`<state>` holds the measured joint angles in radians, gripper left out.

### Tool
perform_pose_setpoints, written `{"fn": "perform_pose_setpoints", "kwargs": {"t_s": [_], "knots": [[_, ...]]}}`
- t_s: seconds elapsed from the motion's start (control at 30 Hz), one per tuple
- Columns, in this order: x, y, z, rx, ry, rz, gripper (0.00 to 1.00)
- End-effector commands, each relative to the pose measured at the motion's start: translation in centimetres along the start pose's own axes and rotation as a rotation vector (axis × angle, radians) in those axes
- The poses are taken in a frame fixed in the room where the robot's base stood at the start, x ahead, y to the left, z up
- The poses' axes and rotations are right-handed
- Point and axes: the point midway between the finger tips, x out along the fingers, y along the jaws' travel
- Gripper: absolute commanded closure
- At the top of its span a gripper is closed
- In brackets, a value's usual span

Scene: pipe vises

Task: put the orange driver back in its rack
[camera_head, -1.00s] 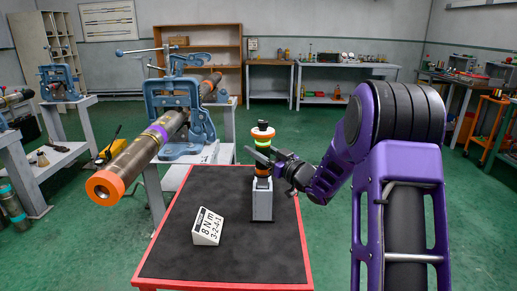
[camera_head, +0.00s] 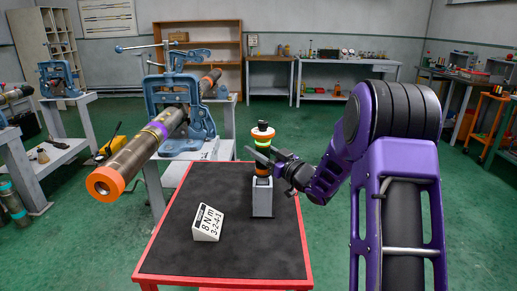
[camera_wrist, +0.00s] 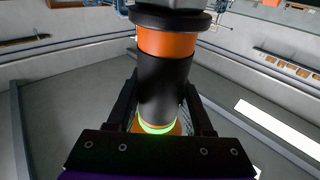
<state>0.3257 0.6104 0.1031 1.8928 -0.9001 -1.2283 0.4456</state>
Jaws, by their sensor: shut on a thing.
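The orange driver (camera_head: 262,138) is upright, with orange and black bands, a glowing green ring and a black top. Its lower end is at the top of the grey rack (camera_head: 262,200), a block standing on the table; I cannot tell how deep it sits. My gripper (camera_head: 263,156) comes from the right and is shut on the driver's body. In the wrist view the driver (camera_wrist: 166,85) stands between the two dark fingers (camera_wrist: 160,112), with the green ring low between them. The driver's lower end is hidden there.
A black-topped table (camera_head: 180,250) with a red edge bears the rack and a white sign (camera_head: 208,223) reading "8 Nm 3-2-4-1". To the left, a blue vise (camera_head: 180,105) holds a long pipe (camera_head: 135,163) with an orange end jutting near the table. The table's front is clear.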

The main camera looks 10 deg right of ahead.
Motion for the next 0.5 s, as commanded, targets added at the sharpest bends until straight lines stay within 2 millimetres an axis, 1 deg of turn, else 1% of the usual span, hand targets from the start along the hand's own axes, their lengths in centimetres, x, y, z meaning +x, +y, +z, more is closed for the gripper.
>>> {"fn": "perform_pose_setpoints", "kwargs": {"t_s": [0.03,0.5], "knots": [[0.05,0.00,-0.19,-0.002,0.005,-0.001,1.00],[-0.02,0.00,0.43,-0.002,0.005,0.000,1.00]]}}
